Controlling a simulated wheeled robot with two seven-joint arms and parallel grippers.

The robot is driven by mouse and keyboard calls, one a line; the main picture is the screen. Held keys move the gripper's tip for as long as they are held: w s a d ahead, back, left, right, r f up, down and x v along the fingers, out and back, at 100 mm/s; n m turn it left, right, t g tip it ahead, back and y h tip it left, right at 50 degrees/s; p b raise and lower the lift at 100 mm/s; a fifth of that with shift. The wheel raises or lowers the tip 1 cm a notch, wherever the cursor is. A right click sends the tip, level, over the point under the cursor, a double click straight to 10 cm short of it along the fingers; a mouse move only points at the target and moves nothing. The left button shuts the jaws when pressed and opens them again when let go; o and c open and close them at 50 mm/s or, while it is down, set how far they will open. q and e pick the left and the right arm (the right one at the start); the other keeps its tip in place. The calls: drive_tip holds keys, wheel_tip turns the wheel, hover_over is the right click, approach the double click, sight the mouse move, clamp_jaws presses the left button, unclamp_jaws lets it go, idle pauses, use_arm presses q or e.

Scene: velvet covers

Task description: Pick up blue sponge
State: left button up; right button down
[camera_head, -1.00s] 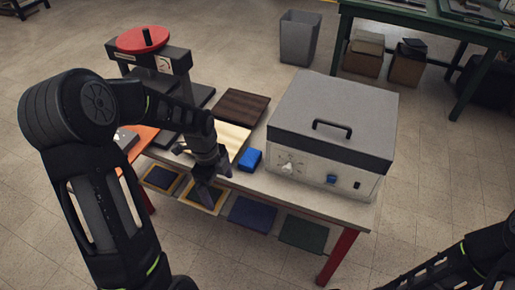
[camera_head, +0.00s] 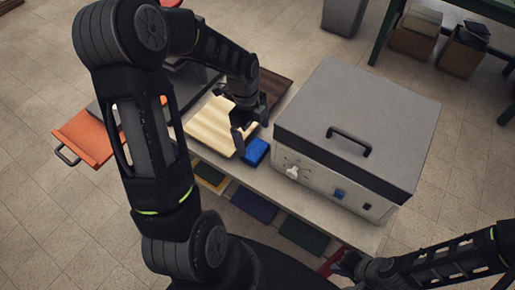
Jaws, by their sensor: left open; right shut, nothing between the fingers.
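The blue sponge (camera_head: 257,153) lies on the table top, between the light wooden board and the grey box. My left gripper (camera_head: 250,134) is open, pointing down just behind and left of the sponge, over the right edge of the board. One finger shows close beside the sponge; I cannot tell whether it touches. Nothing shows between the fingers. My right gripper (camera_head: 345,265) is low at the bottom right, by the table's front edge, shut and empty.
The large grey-lidded box (camera_head: 350,130) stands close to the sponge's right. The light wooden board (camera_head: 212,124) lies to its left, with a dark wooden board (camera_head: 273,86) behind. An orange tray (camera_head: 85,137) juts out at left. Coloured pads lie on the lower shelf.

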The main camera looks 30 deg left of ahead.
sight(255, 149)
use_arm(q)
drive_tip(key=shift+d+f, duration=0.15)
drive_tip(key=shift+f, duration=1.2)
drive_tip(key=shift+f, duration=0.1)
drive_tip(key=f+p, duration=0.1)
drive_tip(key=f, duration=0.4)
drive_tip(key=shift+d, duration=0.2)
drive_tip(key=shift+c, duration=0.4)
drive_tip(key=c, duration=1.2)
drive_tip(key=shift+r, duration=0.1)
wheel_tip(255, 149, up, 10)
drive_tip(key=shift+f+b, duration=0.1)
drive_tip(key=shift+b, duration=0.2)
